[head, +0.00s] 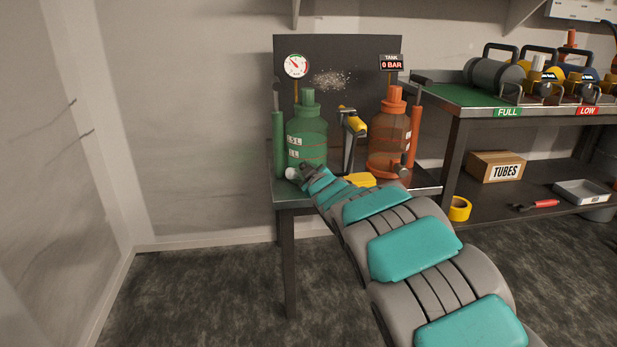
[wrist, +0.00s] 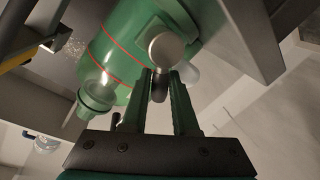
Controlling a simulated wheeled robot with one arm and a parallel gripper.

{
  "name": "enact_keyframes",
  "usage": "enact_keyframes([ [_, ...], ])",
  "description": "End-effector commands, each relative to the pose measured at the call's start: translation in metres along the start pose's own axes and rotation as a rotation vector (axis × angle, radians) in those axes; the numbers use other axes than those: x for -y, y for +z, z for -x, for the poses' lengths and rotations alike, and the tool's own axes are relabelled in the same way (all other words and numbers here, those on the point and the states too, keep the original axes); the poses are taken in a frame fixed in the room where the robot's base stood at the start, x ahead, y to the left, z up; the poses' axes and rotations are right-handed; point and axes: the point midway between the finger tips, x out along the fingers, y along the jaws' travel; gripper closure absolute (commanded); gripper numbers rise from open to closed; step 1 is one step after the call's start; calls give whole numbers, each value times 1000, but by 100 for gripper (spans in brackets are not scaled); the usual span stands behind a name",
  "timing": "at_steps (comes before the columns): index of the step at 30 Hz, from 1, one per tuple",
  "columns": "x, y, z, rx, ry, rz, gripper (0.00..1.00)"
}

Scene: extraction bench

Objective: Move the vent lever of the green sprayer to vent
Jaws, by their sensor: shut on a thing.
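The green sprayer (head: 306,128) stands upright on the left of the bench, with volume marks on its side. In the wrist view its green body (wrist: 125,50) with a red line appears tilted, just beyond my fingers. A round pale metal knob (wrist: 166,50) sits on its side. The dark vent lever (wrist: 160,86) runs from the knob down between my fingers. My gripper (wrist: 163,78) is shut on this lever, close to the sprayer body. In the head view my arm reaches the sprayer's lower front and hides the lever. I cannot read any lever position mark.
An orange sprayer (head: 390,137) stands to the right, with a yellow-black handled tool (head: 352,125) between the two. A gauge (head: 296,66) and a "TANK 0 BAR" display (head: 391,63) are behind. A shelf (head: 445,104) with cylinders adjoins at right. The floor at left is clear.

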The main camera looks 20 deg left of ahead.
Motion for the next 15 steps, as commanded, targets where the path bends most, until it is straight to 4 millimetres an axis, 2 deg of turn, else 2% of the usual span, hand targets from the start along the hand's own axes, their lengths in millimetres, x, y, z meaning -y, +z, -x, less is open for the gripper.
enact_keyframes([
  [6,9,4,-1,35,1,178,100],
  [15,15,4,-3,66,0,338,100],
])
